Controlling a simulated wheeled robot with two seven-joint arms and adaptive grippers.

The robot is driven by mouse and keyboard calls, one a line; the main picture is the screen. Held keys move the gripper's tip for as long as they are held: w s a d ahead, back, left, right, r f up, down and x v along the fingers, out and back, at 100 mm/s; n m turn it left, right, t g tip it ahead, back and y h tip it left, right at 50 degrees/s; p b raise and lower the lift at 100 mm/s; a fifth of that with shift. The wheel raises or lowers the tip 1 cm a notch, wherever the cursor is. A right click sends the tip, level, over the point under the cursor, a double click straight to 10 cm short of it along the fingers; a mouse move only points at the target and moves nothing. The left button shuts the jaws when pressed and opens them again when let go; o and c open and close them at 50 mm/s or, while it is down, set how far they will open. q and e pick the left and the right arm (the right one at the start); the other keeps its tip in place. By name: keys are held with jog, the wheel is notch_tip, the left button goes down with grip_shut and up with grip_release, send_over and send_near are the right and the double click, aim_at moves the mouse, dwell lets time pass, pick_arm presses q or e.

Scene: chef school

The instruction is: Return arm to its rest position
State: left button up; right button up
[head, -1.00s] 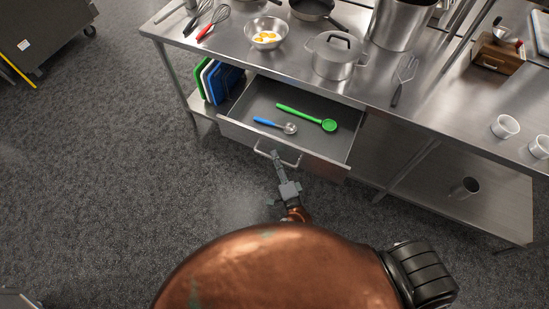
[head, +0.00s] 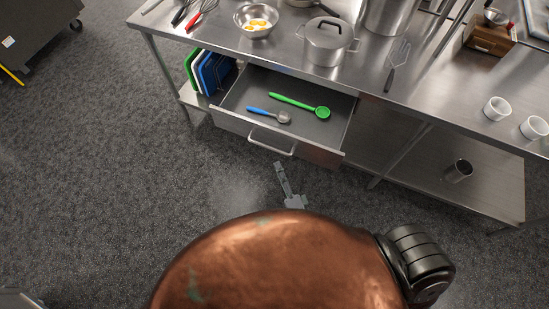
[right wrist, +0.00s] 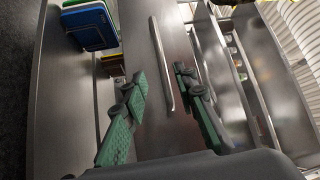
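My right gripper (head: 280,176) is over the dark floor, in front of the open drawer (head: 232,122) and clear of its handle (head: 272,143) in the head view. In the right wrist view its two green-padded fingers (right wrist: 160,76) stand apart with nothing held between them. The drawer handle (right wrist: 160,50) shows ahead of the fingers in that view. My left gripper is in neither view.
The drawer holds a blue-handled scoop (head: 265,114) and a green ladle (head: 300,104). A pot (head: 328,43), a bowl with yolks (head: 256,20) and white cups (head: 497,108) stand on the steel table. Cutting boards (head: 213,73) stand left of the drawer.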

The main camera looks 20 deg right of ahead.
jog(key=shift+s+f, duration=0.1)
jog(key=shift+s, duration=0.85)
jog(key=s+d+f+n+g+y, duration=0.1)
jog(key=s+d+f+n+g, duration=0.2)
jog(key=f, duration=0.8)
jog(key=s+f+n+g, duration=0.3)
jog(key=s+f+n, duration=0.1)
jog(key=f, duration=0.7)
jog(key=s+d+f+n+g+y, duration=0.1)
jog(key=s+d+f+n+g, duration=0.2)
jog(key=f, duration=0.8)
jog(key=s+d+f+n+g+h, duration=0.1)
jog(key=s+f, duration=0.4)
jog(key=s, duration=0.5)
jog(key=s+d+f+n+g+h, duration=0.1)
jog(key=s+d+f+n+g, duration=0.3)
jog(key=s, duration=0.7)
jog(key=s+d+f+n+g, duration=0.2)
jog(key=s+d+f+g, duration=0.3)
jog(key=s+f, duration=0.3)
jog(key=s, duration=0.2)
jog(key=shift+s+d+n+h, duration=0.3)
jog(key=shift+s+d+h, duration=0.1)
